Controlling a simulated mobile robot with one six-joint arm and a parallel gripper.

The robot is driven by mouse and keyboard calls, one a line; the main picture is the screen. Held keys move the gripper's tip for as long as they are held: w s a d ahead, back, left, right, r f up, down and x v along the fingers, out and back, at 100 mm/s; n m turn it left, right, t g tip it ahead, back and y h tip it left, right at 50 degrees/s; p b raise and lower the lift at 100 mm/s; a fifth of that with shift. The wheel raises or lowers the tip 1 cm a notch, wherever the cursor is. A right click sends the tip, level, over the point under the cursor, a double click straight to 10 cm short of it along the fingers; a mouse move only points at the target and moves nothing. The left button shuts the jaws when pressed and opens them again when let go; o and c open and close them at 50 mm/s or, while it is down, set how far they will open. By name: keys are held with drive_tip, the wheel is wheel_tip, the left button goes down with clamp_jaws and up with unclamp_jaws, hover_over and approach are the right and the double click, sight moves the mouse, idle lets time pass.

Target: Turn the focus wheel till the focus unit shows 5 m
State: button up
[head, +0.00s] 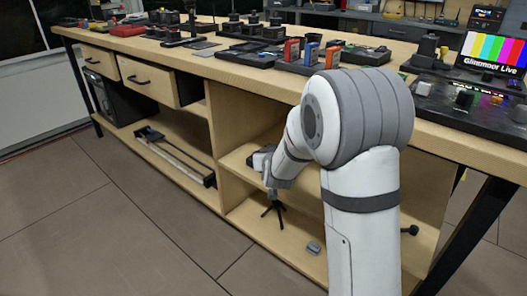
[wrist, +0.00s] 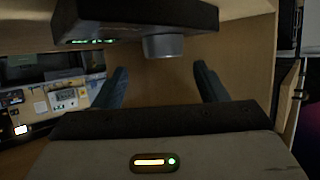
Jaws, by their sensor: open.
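In the wrist view a dark box-shaped unit (wrist: 120,16) spans the top, with a small green-lit readout (wrist: 90,41) along its edge; I cannot read it. A grey round wheel (wrist: 163,46) sticks out of the unit, probably the focus wheel. My gripper (wrist: 160,66) is open, its two dark fingers spread to the left and right of the wheel. Both fingers look clear of it, with nothing held. In the head view my arm bends down to the shelf under the bench, by a small dark object (head: 262,158); fingertips and readout cannot be made out there.
A small black tripod (head: 274,207) and a small grey item (head: 314,248) are on the lower shelf. The shelf's wooden panels close in around my wrist. The bench top (head: 190,62) carries several devices and a colour-bar monitor (head: 493,50). The floor in front is clear.

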drive_tip(key=b+x, duration=0.1)
drive_tip(key=x, duration=0.4)
drive_tip(key=shift+w+a+f+b, duration=0.2)
drive_tip(key=shift+f+b, duration=0.05)
drive_tip(key=shift+b, duration=0.1)
drive_tip(key=shift+w, duration=0.35)
drive_tip(key=shift+c, duration=0.4)
drive_tip(key=c, duration=0.9)
